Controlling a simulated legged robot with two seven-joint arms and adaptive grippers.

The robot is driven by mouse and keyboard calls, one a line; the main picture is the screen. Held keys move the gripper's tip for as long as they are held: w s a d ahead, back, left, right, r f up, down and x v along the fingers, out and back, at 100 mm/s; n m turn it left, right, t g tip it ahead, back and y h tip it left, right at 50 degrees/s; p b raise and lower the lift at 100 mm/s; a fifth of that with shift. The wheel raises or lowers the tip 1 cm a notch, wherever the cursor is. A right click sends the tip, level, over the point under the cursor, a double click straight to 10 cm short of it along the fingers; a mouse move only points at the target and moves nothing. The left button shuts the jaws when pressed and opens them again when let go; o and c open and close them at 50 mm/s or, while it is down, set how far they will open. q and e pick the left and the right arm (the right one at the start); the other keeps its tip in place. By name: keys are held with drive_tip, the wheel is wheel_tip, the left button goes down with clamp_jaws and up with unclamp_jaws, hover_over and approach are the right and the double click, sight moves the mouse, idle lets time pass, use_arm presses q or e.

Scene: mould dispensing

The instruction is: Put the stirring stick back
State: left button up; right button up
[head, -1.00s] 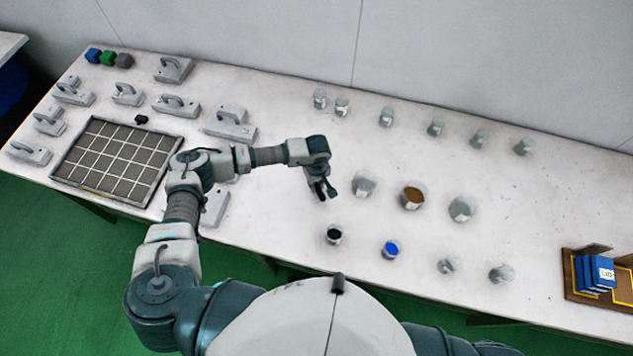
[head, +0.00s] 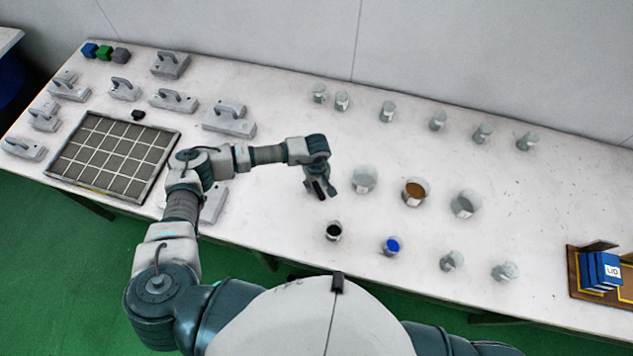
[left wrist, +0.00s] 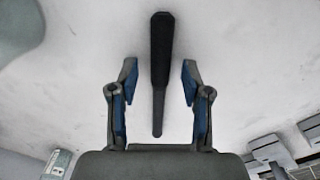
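The stirring stick (left wrist: 160,55) shows in the left wrist view as a dark stick, thick at the far part and thinner towards my palm. It lies against the white table top, between the lines of my two fingers. My left gripper (left wrist: 158,85) is open, with a clear gap on each side of the stick. In the head view my left gripper (head: 319,189) points down over the table, left of the clear beaker (head: 364,179); I cannot make out the stick there. My right gripper is not in view.
A beaker with brown content (head: 413,192) and another clear beaker (head: 465,204) stand to the right. Cups with black (head: 333,232) and blue (head: 391,246) content stand nearer me. A gridded tray (head: 173,137) and handled blocks are at left.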

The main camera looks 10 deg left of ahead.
use_arm(q)
wheel_tip(320, 180, up, 12)
idle(0.6)
drive_tip(key=shift+f, duration=0.1)
idle(0.5)
